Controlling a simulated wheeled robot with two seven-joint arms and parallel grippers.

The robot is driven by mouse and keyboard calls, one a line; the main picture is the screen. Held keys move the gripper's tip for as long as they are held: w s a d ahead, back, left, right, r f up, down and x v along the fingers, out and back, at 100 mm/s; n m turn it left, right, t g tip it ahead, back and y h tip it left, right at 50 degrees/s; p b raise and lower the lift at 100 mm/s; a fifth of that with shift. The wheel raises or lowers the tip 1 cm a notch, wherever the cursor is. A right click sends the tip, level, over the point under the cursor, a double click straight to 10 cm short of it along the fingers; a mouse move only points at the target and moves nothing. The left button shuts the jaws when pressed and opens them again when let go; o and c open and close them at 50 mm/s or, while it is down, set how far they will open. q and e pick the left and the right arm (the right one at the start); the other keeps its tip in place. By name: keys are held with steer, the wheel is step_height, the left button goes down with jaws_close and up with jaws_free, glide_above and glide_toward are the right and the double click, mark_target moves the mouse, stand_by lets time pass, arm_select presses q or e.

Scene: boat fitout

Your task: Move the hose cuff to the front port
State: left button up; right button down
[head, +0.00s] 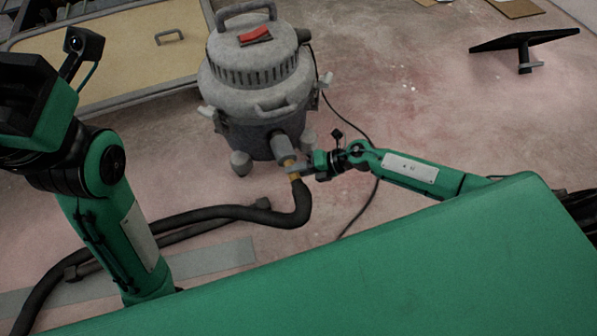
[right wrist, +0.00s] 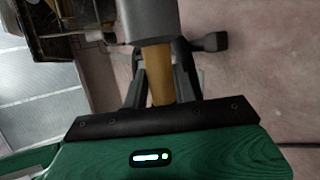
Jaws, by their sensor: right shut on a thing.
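The grey shop vacuum (head: 258,85) stands on the floor with its front port (head: 283,148) pointing down and right. My right gripper (head: 297,170) is shut on the tan hose cuff (head: 295,177) at the end of the black hose (head: 285,216). In the right wrist view, the tan cuff (right wrist: 157,78) runs between the two dark fingers. Its far end meets the grey port tube (right wrist: 148,20); I cannot tell how far it sits inside. My left gripper (head: 35,100) is raised at the left edge, its fingers not clearly shown.
The black hose curls left across the floor. A tan-topped panel with a handle (head: 120,55) lies behind the vacuum. A black cable (head: 357,215) runs on the floor near my right arm. A dark flat stand (head: 522,42) is at the upper right.

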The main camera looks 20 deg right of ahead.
mark_target(293, 162)
steer(key=shift+w, duration=1)
steer(key=c, duration=2.2)
jaws_free()
steer(key=shift+w, duration=0.15)
steer(key=shift+w+r, duration=0.15)
steer(key=shift+w, duration=0.1)
steer(key=shift+w, duration=0.1)
steer(key=c, duration=1)
jaws_free()
steer(key=shift+c, duration=0.2)
